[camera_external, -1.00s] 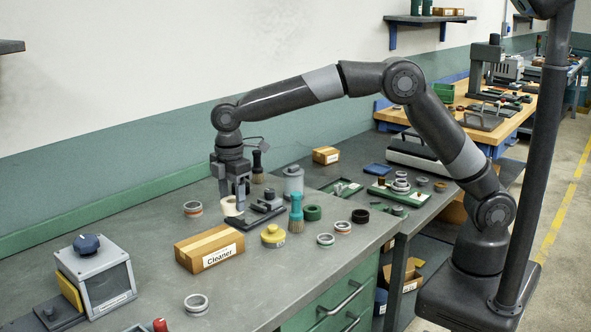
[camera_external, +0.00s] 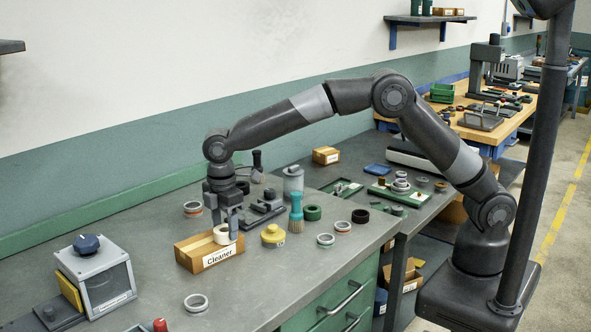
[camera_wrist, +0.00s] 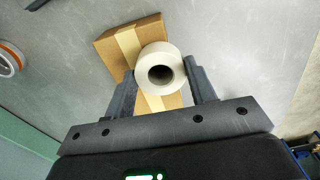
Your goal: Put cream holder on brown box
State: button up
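The cream holder (camera_external: 222,235), a short cream ring with a dark hole, sits between the two fingers of my gripper (camera_external: 224,228). In the wrist view the holder (camera_wrist: 147,60) has a finger against each side, and my gripper (camera_wrist: 163,85) looks shut on it. The brown box (camera_external: 198,257) carries a white "Cleaner" label and a pale tape strip. The holder is over the right part of the box top; I cannot tell whether it touches. In the wrist view the holder hides part of the box (camera_wrist: 112,45) and overlaps its right edge.
A yellow-lidded pot (camera_external: 273,236) and a teal brush (camera_external: 296,212) stand right of the box. A dark fixture (camera_external: 262,210) is behind. A ring (camera_external: 193,209) lies back left, another ring (camera_external: 196,303) in front. A grey machine (camera_external: 95,275) stands left.

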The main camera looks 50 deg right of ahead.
aim_at(225, 229)
jog(key=o, duration=0.5)
jog(key=shift+c, duration=0.2)
notch_tip(225, 229, up, 12)
jog(key=shift+r, duration=0.15)
